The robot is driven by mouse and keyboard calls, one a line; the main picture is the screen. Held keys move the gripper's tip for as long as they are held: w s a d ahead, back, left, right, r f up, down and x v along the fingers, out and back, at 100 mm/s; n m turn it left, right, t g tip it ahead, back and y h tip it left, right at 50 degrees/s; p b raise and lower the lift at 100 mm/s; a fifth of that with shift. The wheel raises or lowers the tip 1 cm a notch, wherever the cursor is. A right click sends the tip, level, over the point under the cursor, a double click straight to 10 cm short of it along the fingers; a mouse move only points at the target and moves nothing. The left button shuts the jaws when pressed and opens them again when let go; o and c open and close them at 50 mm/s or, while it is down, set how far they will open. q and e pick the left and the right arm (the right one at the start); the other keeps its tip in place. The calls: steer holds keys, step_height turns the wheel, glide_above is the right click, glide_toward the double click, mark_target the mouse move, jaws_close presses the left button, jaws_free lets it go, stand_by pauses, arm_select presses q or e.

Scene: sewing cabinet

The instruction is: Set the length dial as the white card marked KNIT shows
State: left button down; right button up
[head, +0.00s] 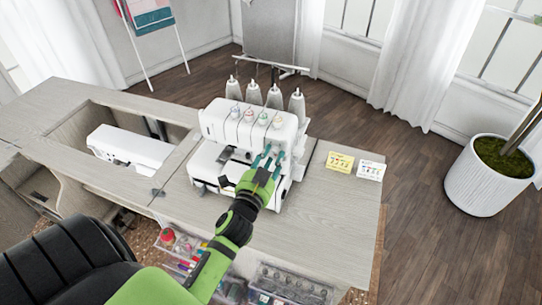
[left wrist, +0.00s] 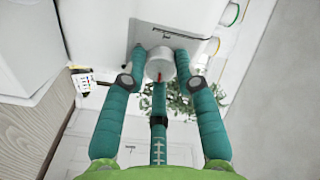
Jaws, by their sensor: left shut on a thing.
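My left gripper (head: 268,160) reaches the right front of the white overlock machine (head: 212,122). In the left wrist view its teal fingers (left wrist: 160,72) are shut on a round white dial (left wrist: 158,62). The dial bears a red mark on the side toward the camera. It sits by a grey panel (left wrist: 150,36) of the machine; the scale around it is too small to read. The white card (head: 370,170) stands on the table right of the machine, beside a yellow card (head: 340,161); their print is too small to read. My right gripper is not in view.
The wooden cabinet top (head: 320,215) is clear in front of the cards. Thread cones (head: 297,102) stand behind the machine. A second white machine (head: 130,147) sits in the cabinet opening at left. Clear drawers (head: 290,285) are below the front edge; a potted plant (head: 485,175) stands at right.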

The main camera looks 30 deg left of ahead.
arm_select(q)
steer(key=shift+m, duration=0.7)
steer(key=c, duration=0.9)
jaws_free()
steer(key=shift+c, duration=0.2)
steer(key=shift+s, duration=0.3)
steer(key=v, duration=0.7)
